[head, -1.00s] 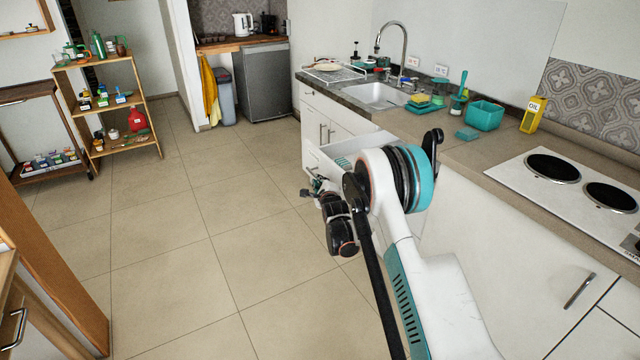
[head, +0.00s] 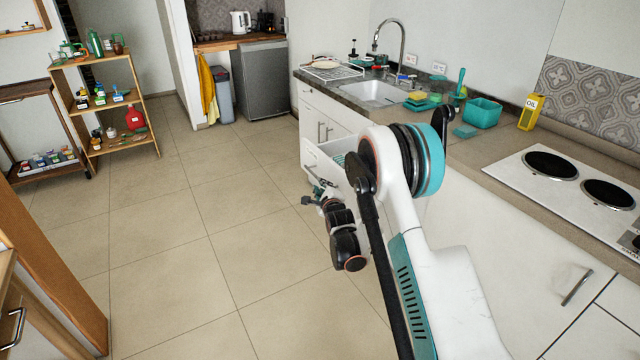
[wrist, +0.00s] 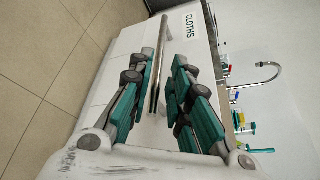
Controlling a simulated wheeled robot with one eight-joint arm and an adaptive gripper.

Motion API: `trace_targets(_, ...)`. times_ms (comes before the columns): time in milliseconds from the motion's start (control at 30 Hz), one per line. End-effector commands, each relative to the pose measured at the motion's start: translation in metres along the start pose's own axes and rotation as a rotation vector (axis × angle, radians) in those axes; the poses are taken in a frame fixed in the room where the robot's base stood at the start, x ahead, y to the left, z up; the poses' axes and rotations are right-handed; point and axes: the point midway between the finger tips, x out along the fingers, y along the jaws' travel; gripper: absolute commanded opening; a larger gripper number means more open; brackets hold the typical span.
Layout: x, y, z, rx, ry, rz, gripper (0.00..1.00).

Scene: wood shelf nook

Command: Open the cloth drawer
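The cloth drawer shows in the wrist view as a white front with a label reading CLOTHS (wrist: 190,25) and a long metal bar handle (wrist: 161,50). In the head view a pulled-out drawer (head: 312,160) with teal, striped contents stands out from the white cabinet below the sink counter, partly hidden by my arm. My gripper (wrist: 165,95) has its teal-padded fingers apart, one on each side of the bar, with visible gaps. In the head view my gripper (head: 320,192) is small at the drawer's front, and its contact with the handle cannot be made out.
The counter carries a sink (head: 375,93), a teal bin (head: 482,112), a yellow oil box (head: 530,112) and a hob (head: 560,175). Another cabinet handle (head: 577,287) is at lower right. The tiled floor (head: 190,250) to the left is clear. A wooden shelf (head: 150,110) stands farther back.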

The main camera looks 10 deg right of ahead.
Motion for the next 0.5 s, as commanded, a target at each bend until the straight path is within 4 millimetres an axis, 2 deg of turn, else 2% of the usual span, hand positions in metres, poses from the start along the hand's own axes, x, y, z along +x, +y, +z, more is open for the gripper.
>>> trace_targets(100,-0.023,0.0,0.0,0.0,0.0,0.0,0.18)
trace_targets(200,-0.037,0.0,0.0,-0.001,0.0,0.0,0.18)
trace_targets(333,-0.048,0.0,0.0,-0.001,0.0,0.0,0.18)
trace_targets(500,-0.052,0.0,0.0,-0.001,0.0,0.0,0.18)
